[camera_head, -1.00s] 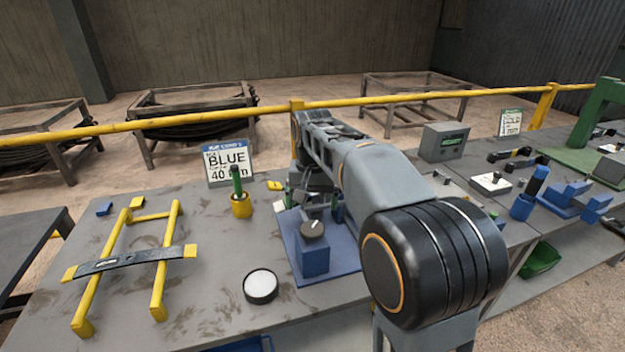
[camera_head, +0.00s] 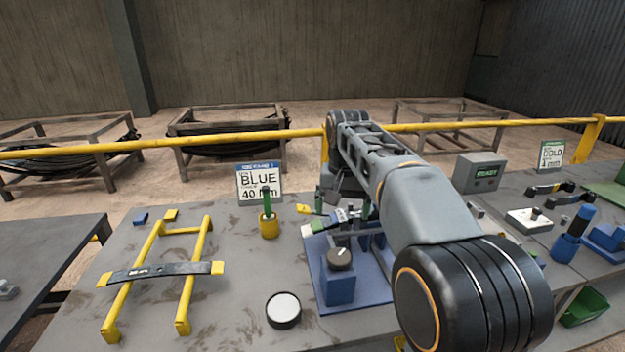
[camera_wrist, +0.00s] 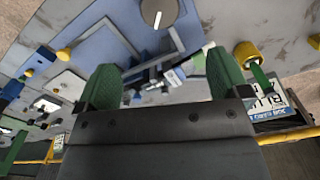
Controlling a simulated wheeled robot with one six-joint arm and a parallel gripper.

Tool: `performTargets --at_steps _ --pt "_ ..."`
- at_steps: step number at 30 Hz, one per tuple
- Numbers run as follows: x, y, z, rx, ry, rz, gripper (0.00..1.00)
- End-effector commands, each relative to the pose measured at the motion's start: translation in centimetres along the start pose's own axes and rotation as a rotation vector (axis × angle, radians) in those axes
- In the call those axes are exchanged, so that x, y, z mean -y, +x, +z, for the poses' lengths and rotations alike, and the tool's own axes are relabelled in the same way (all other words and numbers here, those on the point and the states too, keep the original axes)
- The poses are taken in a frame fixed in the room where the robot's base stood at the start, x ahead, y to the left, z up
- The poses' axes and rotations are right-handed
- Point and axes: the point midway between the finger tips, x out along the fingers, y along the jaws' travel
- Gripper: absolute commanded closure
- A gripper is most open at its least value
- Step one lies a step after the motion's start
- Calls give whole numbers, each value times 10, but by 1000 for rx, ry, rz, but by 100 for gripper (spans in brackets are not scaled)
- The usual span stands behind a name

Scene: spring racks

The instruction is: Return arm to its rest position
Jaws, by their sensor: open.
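My arm reaches over the bench from the lower right in the head view. My gripper (camera_wrist: 160,76) has two green fingers, spread well apart with nothing held between them. In the head view the gripper is partly hidden behind my arm, above the back of a blue fixture plate (camera_head: 365,294). In the wrist view the blue fixture plate (camera_wrist: 92,52) lies beyond the fingers, and a small grey and white part (camera_wrist: 172,76) on it shows between them. I cannot tell how far the fingers are above it.
A yellow stand (camera_head: 196,265) bears a dark leaf strip (camera_head: 160,273) at left. A yellow cup (camera_head: 269,228) with a green tool, a round white-topped pot (camera_head: 284,309) and a BLUE 40 mm sign (camera_head: 259,184) stand nearby. A yellow rail (camera_head: 235,138) runs behind the bench.

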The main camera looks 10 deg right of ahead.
Motion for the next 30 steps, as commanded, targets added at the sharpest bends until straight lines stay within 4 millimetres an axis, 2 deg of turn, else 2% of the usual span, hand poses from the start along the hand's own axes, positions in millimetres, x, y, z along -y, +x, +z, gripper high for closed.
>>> performTargets --at_steps 2,5,7,11,19,24,30 --pt "2 1 -6 -33 -29 -11 6" --pt "3 31 -9 -51 -90 -15 6" --pt "0 49 1 -72 -135 -20 6" --pt "-10 77 36 -128 -220 -31 6" --pt "-38 123 124 -235 -326 -44 6" --pt "-50 134 160 -264 -333 -49 6" --pt "-53 124 166 -309 -334 -57 6"
